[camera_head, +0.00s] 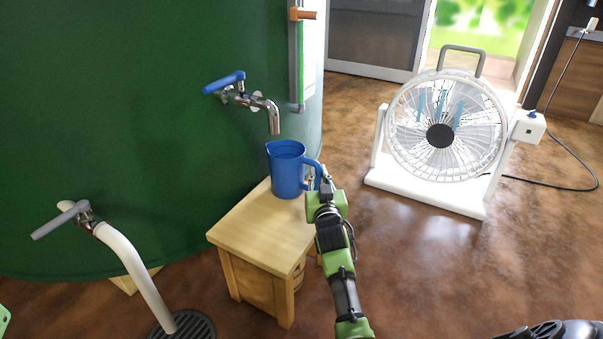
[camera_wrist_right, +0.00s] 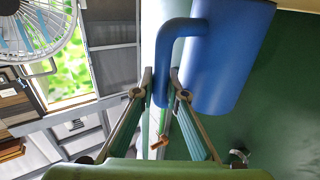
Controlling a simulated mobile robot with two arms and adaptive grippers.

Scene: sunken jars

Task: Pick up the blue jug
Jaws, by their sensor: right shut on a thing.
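The blue jug (camera_head: 287,172) is upright at the back of the small wooden stool (camera_head: 250,222), under the metal tap (camera_head: 272,112). I cannot tell whether its base touches the stool top. My right gripper (camera_head: 321,184) is at the jug's right side, shut on its handle. In the right wrist view the jug (camera_wrist_right: 232,55) fills the upper right, and its handle (camera_wrist_right: 163,60) runs down between the two fingers of my right gripper (camera_wrist_right: 162,78).
A large green tank (camera_head: 130,110) stands behind the stool, with the blue-handled tap above the jug. A white pipe (camera_head: 135,265) with a grey lever rises from a floor drain (camera_head: 185,328) at the left. A white fan (camera_head: 440,130) stands on the brown floor at the right.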

